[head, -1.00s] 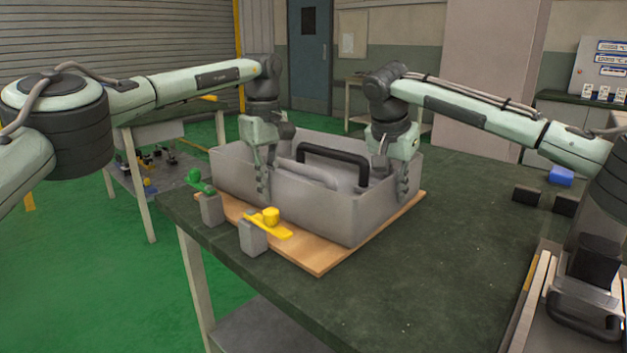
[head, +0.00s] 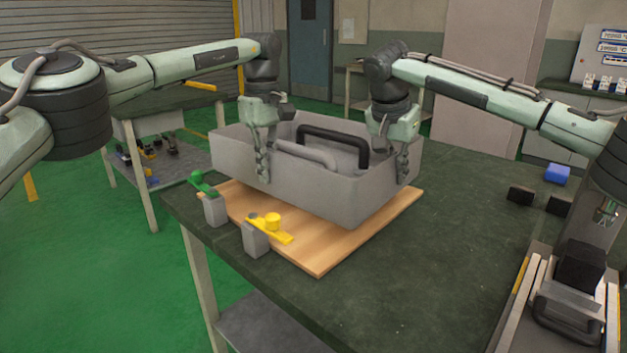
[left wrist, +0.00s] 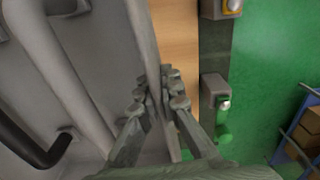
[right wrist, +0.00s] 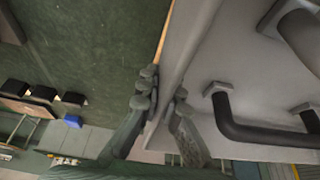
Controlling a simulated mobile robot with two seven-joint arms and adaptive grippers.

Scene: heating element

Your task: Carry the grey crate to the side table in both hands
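The grey crate (head: 320,190) is held a little above the wooden board (head: 330,255) on the dark workbench, about level. Inside it are a black handle (head: 335,133) and a grey handle (head: 306,153). My left gripper (head: 264,172) is shut on the crate's near-left wall; the left wrist view shows its fingers (left wrist: 160,98) on both sides of the wall. My right gripper (head: 402,172) is shut on the wall at the crate's right end; its fingers (right wrist: 158,95) straddle that wall in the right wrist view. The crate's floor is mostly hidden.
A green-topped clamp (head: 205,195) and a yellow-topped clamp (head: 265,230) stand at the board's near-left edge. Black blocks (head: 521,194) and a blue block (head: 557,173) lie at the right. A second table (head: 180,98) stands at the back left. The bench front is clear.

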